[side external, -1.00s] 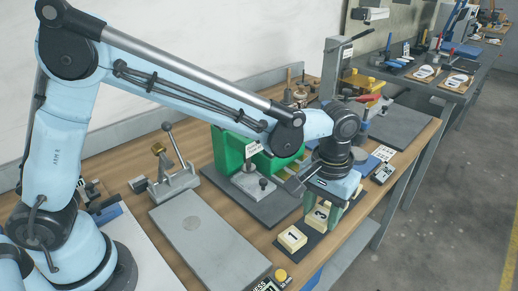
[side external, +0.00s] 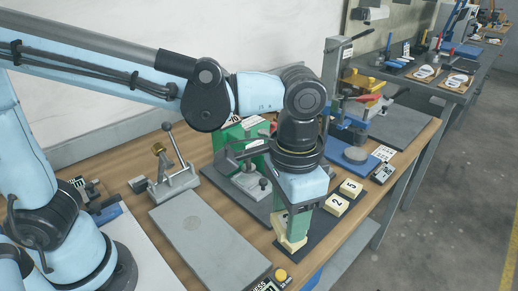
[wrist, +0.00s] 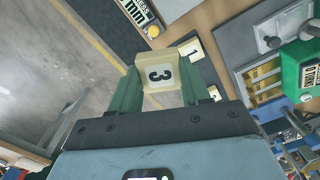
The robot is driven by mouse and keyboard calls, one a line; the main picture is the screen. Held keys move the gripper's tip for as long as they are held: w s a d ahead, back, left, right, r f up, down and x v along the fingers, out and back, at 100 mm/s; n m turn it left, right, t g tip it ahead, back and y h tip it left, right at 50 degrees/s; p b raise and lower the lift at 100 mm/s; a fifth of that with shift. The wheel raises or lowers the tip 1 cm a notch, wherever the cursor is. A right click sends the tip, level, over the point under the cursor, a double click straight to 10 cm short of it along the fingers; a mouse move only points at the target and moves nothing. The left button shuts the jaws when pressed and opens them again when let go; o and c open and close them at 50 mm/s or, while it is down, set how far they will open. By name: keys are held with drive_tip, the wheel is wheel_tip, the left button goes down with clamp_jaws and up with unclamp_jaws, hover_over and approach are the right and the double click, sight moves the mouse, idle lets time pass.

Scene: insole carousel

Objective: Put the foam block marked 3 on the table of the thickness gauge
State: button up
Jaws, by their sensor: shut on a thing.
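My gripper (side external: 292,238) is shut on the cream foam block marked 3, seen clearly in the wrist view (wrist: 158,74) between the green fingers. In the side view, cream foam (side external: 289,245) shows at the fingertips; its mark is hidden. The block marked 1 (wrist: 191,50) lies beside and beyond the held block in the wrist view. What appears to be the thickness gauge is the green-bodied stand (side external: 229,143), behind and left of my gripper. Its grey table (side external: 248,187) is partly visible; my arm hides part of the stand.
A block marked 2 (side external: 337,205) and another numbered block (side external: 351,188) sit on the dark mat (side external: 318,229). A wide grey plate (side external: 205,240) lies at left. A lever fixture (side external: 174,172) stands behind it. A blue fixture with a grey disc (side external: 355,155) is at right.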

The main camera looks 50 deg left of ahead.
drive_tip(key=s+a+r+m, duration=0.1)
drive_tip(key=s+a+m, duration=0.6)
drive_tip(key=m, duration=1.1)
hover_over(191, 223)
wheel_tip(191, 223, down, 9)
drive_tip(key=shift+d, duration=0.1)
drive_tip(key=shift+f, duration=2.1)
drive_tip(key=shift+f, duration=0.15)
drive_tip(key=o, duration=1)
